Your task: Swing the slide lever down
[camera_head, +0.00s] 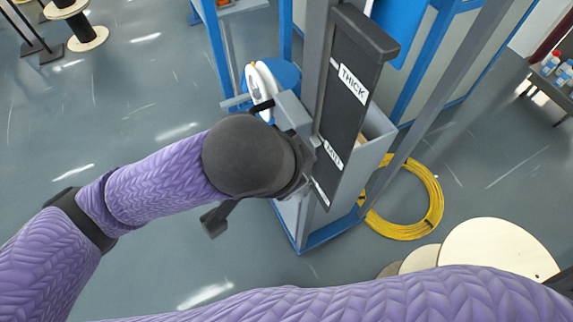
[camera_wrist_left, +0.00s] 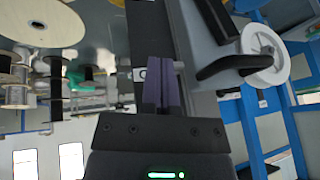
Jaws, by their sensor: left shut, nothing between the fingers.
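A tall dark slide panel (camera_head: 345,105) with white labels reading THICK and MID stands on a grey frame; a lower label is partly covered. A black lever-like handle (camera_wrist_left: 225,68) shows at the right in the left wrist view, beside a white wheel (camera_wrist_left: 270,62). A dark handle also shows in the head view (camera_head: 262,106), by a grey block (camera_head: 291,112) left of the panel. My left gripper (camera_wrist_left: 163,68) is shut and empty, left of the handle and apart from it in the wrist view. In the head view its fingers are mostly hidden by my wrist.
A white and blue reel (camera_head: 262,82) stands behind my left wrist. A yellow cable coil (camera_head: 433,205) and pale round discs (camera_head: 490,245) lie to the right. A blue and grey post rises beside the panel.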

